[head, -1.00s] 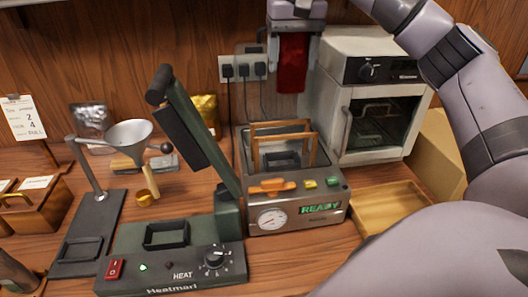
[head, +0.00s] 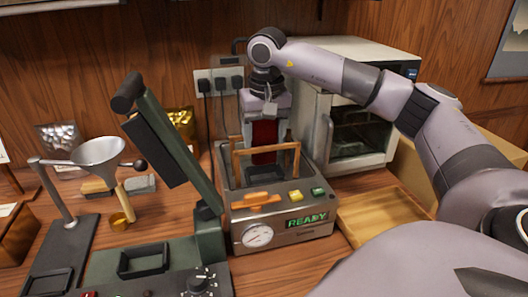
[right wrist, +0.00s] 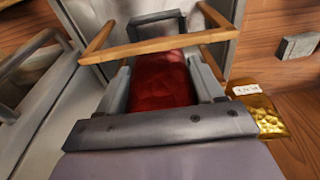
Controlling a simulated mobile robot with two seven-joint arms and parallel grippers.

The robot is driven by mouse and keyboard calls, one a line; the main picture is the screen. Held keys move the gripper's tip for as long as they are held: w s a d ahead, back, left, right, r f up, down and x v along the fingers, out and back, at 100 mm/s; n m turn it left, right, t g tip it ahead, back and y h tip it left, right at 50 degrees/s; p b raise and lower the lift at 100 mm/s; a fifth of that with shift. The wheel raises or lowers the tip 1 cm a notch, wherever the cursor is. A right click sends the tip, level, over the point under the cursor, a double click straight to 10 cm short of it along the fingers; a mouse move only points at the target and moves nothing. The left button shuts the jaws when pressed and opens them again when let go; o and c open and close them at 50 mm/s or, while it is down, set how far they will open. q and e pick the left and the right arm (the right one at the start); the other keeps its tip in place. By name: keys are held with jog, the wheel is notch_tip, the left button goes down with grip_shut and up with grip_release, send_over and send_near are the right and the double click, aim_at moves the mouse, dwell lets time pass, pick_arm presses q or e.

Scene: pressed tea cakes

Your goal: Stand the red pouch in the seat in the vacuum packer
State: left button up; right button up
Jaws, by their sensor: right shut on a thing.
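The red pouch (head: 264,134) hangs upright from my right gripper (head: 266,115), which is shut on its top. It is over the open vacuum packer (head: 285,232), behind the front bar of the wooden frame (head: 267,149). The dark seat (head: 262,173) shows just below the pouch. I cannot tell whether the pouch's lower end touches it. In the right wrist view the pouch (right wrist: 160,82) lies between the two fingers, with the wooden frame (right wrist: 150,47) and the dark seat (right wrist: 156,25) beyond. My left gripper is not in view.
The green heat sealer (head: 165,160) stands left of the packer with its arm raised. An oven (head: 355,130) stands behind right, close to my right arm. A wooden tray (head: 385,217) lies right of the packer. A funnel stand (head: 98,152) is at far left.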

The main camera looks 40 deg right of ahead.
aim_at(264, 153)
jog(key=shift+f, duration=2.2)
jog(key=shift+f, duration=0.35)
jog(key=o, duration=1.1)
jog(key=shift+r, duration=0.1)
